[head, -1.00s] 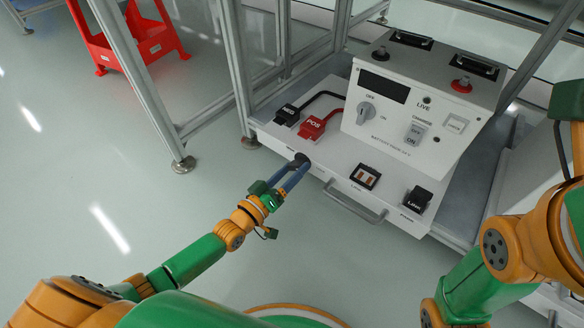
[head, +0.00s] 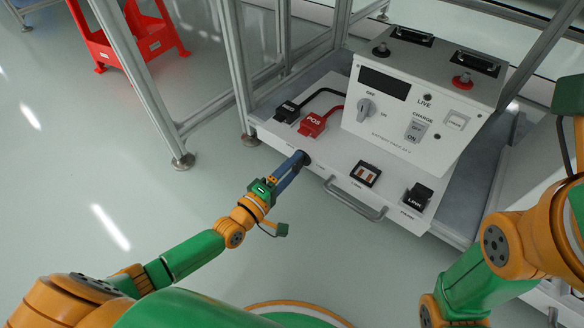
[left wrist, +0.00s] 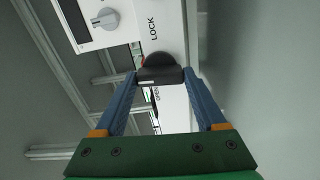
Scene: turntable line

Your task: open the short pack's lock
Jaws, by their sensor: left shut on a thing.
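The pack is a white unit (head: 405,105) on a low tray with a front ledge (head: 335,168), at the right of the head view. The knob is mostly hidden in the head view. My right gripper is out of view; only my right arm shows.
A handle (head: 354,206) sticks out from the ledge, right of the knob. Metal frame posts (head: 237,70) rise at left. Open floor lies in front.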

